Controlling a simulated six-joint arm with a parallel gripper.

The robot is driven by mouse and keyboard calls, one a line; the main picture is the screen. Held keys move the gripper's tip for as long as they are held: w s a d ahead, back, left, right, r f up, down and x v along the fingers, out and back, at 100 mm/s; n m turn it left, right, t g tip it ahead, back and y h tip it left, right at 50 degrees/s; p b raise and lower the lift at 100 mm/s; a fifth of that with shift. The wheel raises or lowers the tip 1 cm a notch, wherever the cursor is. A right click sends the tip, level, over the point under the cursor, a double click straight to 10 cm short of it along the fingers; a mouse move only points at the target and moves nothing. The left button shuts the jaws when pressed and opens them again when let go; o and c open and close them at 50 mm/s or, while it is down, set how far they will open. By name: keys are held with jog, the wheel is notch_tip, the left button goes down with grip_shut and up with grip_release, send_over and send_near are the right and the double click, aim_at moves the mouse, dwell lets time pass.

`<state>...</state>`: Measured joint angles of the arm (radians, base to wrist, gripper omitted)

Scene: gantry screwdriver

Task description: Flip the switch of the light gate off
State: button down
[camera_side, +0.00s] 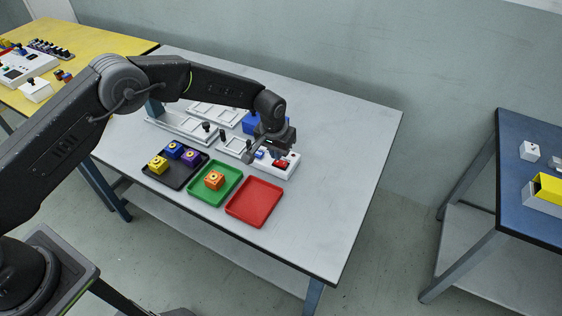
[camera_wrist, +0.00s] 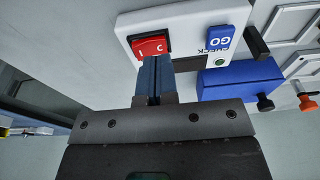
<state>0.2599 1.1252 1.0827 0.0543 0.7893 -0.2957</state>
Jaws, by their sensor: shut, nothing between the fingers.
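A red rocker switch (camera_wrist: 149,46) marked with I and a curved sign sits on a white panel (camera_wrist: 185,22). It also shows in the side view (camera_side: 281,164), at the right end of the white panel (camera_side: 293,160). My gripper (camera_wrist: 156,60) is shut and empty, its blue fingertips right at the switch's lower edge. I cannot tell whether they touch it. In the side view my gripper (camera_side: 275,154) hangs over the panel just behind the switch.
A blue box (camera_wrist: 240,82) stands close to the panel, near black and orange knobs. A black tray (camera_side: 172,180) with several coloured cubes, a green tray (camera_side: 226,193) with an orange cube (camera_side: 214,180) and an empty red tray (camera_side: 254,202) lie in front. The table's right side is clear.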

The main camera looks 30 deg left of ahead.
jog(key=shift+r, duration=2.7)
jog(key=shift+r, duration=0.15)
jog(key=s+a+r+t, duration=0.1)
jog(key=s+a+r, duration=0.2)
jog(key=s+r, duration=0.35)
jog(key=s+a+r, duration=0.3)
jog(key=r, duration=0.6)
jog(key=s+a+r+t, duration=0.1)
jog(key=s+a+r, duration=0.25)
jog(key=r, duration=0.35)
jog(key=s+a+r+t, duration=0.1)
jog(key=s+a, duration=0.1)
jog(key=s, duration=0.9)
jog(key=s+a, duration=0.3)
jog(key=s, duration=0.9)
jog(key=shift+s+r+t, duration=0.15)
jog(key=shift+r+t, duration=0.2)
jog(key=shift+t, duration=0.05)
